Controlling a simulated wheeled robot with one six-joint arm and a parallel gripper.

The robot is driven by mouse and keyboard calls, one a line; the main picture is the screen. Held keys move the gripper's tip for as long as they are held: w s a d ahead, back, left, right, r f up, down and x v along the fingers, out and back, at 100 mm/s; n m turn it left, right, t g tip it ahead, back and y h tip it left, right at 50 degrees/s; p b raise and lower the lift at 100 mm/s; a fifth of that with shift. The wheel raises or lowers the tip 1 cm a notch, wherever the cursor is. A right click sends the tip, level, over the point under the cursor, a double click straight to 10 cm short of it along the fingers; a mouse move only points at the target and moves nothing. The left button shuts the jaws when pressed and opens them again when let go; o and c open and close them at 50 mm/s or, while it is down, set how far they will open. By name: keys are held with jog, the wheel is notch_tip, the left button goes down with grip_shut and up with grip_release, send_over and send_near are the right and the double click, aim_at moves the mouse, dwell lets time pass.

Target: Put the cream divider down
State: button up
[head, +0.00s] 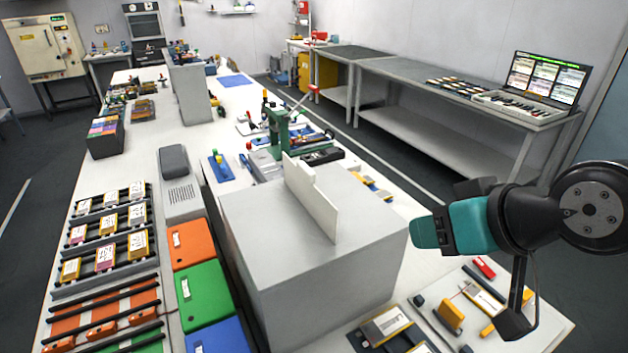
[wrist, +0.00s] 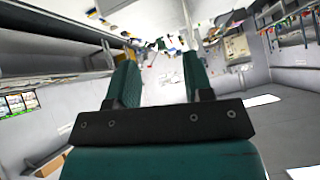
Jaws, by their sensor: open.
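The cream divider (head: 312,196) is a thin upright panel with a stepped top edge. It stands on the top of a large grey box (head: 325,275) in the middle of the head view. My gripper (head: 424,232) is to the right of the box, apart from the divider. In the wrist view its two teal fingers (wrist: 160,80) are spread wide with nothing between them. I cannot make out the divider in the wrist view.
Orange, green and blue boxes (head: 203,290) stand left of the grey box, beside racks of labelled pouch cells (head: 105,230). A green press (head: 280,130) stands behind it. Small parts lie at front right. A side bench (head: 450,85) holds a laptop-like case (head: 535,88).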

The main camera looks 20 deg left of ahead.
jog(key=w+a+n+t+y+p, duration=0.2)
jog(key=w+a+t+y, duration=0.15)
jog(key=a, duration=0.75)
jog(key=p, duration=0.5)
send_near(313, 175)
jog(key=x, duration=0.5)
jog(key=shift+w, duration=0.15)
jog(key=shift+w+a+f, duration=0.3)
jog(key=shift+a, duration=0.1)
jog(key=p+x, duration=0.4)
jog(key=shift+w+a, duration=0.1)
jog(key=shift+a, duration=0.15)
jog(key=shift+w+a+f, duration=0.2)
jog(key=shift+a, duration=0.05)
grip_shut()
